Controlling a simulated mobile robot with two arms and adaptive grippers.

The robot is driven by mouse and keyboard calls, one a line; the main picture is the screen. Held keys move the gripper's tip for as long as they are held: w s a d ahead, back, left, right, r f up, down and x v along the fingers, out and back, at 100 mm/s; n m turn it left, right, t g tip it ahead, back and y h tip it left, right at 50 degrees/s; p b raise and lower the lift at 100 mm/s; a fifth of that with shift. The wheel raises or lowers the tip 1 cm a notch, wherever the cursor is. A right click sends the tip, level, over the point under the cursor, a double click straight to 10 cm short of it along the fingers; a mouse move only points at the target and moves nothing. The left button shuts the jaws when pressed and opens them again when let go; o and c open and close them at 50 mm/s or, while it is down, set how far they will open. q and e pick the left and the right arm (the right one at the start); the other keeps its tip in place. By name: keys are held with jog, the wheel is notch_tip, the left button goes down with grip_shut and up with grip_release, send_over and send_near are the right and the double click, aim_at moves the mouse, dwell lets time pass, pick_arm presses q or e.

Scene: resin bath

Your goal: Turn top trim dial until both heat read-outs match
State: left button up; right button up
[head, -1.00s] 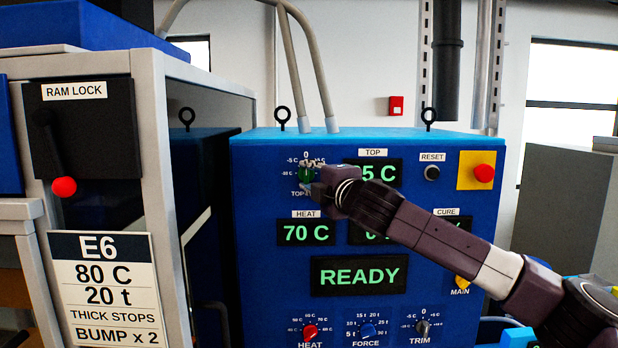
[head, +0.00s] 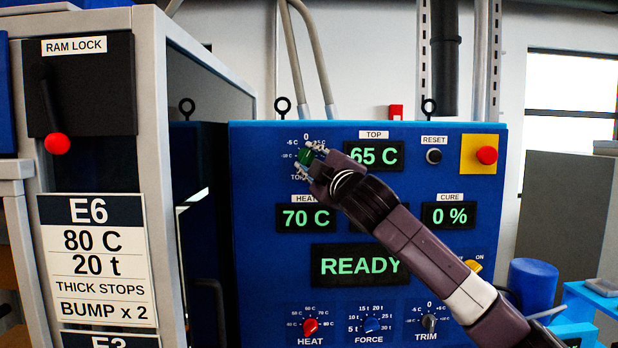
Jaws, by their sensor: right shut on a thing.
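The green top trim dial (head: 305,156) sits at the upper left of the blue control panel, under a scale with 0 at its top. My right gripper (head: 312,160) is shut on it and covers part of the dial and its label. The TOP read-out (head: 374,156) shows 65 C. The HEAT read-out (head: 306,218) shows 70 C, its label partly hidden by my gripper. The two values differ. My left gripper is not in view.
The READY display (head: 359,266) and CURE read-out (head: 447,215) are partly near or behind my right arm. Red HEAT (head: 310,326), blue FORCE (head: 371,325) and grey TRIM (head: 429,322) dials line the bottom. A red button (head: 486,156) and RESET button (head: 433,157) sit upper right.

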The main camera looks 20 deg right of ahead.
jog(key=shift+a+f+m+t+h+b, duration=0.15)
jog(key=shift+f+m+t+h+b, duration=0.25)
jog(key=shift+m+b, duration=0.75)
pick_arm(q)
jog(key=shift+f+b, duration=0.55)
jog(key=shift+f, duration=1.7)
pick_arm(e)
jog(key=shift+r+m+h, duration=0.15)
jog(key=shift+m+h, duration=0.15)
jog(key=shift+m, duration=0.45)
jog(key=o, duration=1.1)
jog(key=shift+r, duration=0.1)
jog(key=shift+o, duration=0.2)
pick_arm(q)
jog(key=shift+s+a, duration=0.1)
pick_arm(e)
jog(key=v, duration=1.2)
